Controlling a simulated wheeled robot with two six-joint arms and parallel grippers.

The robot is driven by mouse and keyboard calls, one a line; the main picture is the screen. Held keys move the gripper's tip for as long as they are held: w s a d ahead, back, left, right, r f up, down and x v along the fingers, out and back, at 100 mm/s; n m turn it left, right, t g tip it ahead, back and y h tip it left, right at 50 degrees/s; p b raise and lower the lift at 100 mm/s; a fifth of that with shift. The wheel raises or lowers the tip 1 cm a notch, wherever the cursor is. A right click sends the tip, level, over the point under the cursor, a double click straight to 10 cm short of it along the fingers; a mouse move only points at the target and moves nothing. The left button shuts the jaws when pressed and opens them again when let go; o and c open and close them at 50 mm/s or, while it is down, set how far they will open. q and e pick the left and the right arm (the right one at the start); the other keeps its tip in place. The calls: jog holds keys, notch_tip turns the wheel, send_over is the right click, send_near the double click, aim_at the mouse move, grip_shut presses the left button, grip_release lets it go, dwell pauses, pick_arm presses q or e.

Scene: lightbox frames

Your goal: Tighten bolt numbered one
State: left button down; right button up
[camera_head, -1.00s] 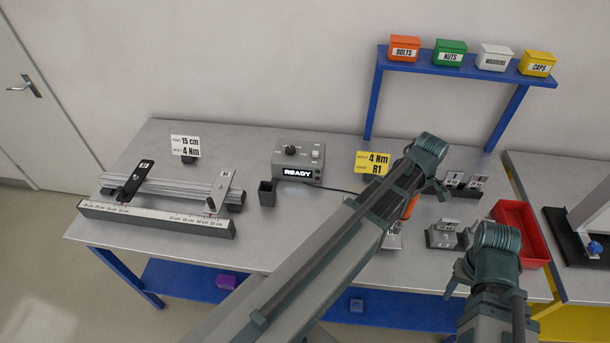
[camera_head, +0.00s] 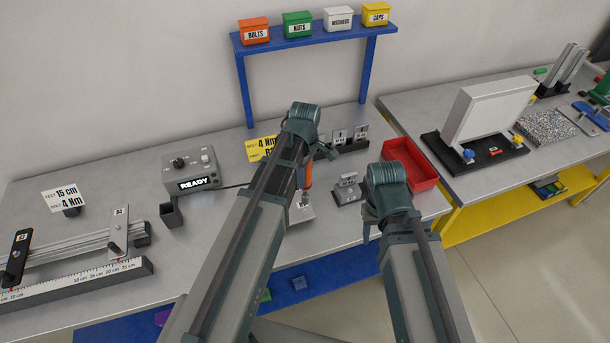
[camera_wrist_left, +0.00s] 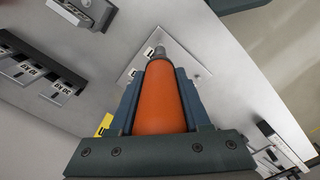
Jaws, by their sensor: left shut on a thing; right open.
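My left gripper (camera_head: 312,160) is shut on an orange-handled driver (camera_head: 308,178), held above the near part of the steel table. In the left wrist view the orange handle (camera_wrist_left: 160,100) lies between the fingers, its grey tip pointing at a pale plate (camera_wrist_left: 182,62) with small labels. In the head view this plate (camera_head: 299,213) is partly hidden by my arm. I cannot read a bolt number on it or tell whether the tip touches it. My right gripper (camera_head: 368,232) is open and empty near the table's front edge, mostly hidden by its wrist.
A grey box (camera_head: 192,170) shows READY. A yellow sign (camera_head: 262,146) reads 4 Nm. A grey labelled block (camera_head: 347,189), black labelled holders (camera_head: 352,142) and a red tray (camera_head: 409,164) stand nearby. A rail fixture (camera_head: 75,247) is at left. A second table (camera_head: 425,108) holds a white panel.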

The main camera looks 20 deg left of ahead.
aim_at(305, 189)
pick_arm(q)
jog(key=shift+f+b, duration=2.1)
jog(key=shift+f, duration=0.25)
jog(key=shift+f+b, duration=0.45)
jog(key=shift+s+f, duration=0.1)
jog(key=shift+s, duration=0.05)
dwell(2.4)
jog(key=shift+r+p, duration=0.45)
jog(key=shift+r, duration=0.05)
notch_tip(305, 189, up, 4)
jog(key=p, duration=0.4)
jog(key=shift+r, duration=0.1)
jog(key=shift+w+a, duration=0.1)
jog(key=shift+w, duration=0.1)
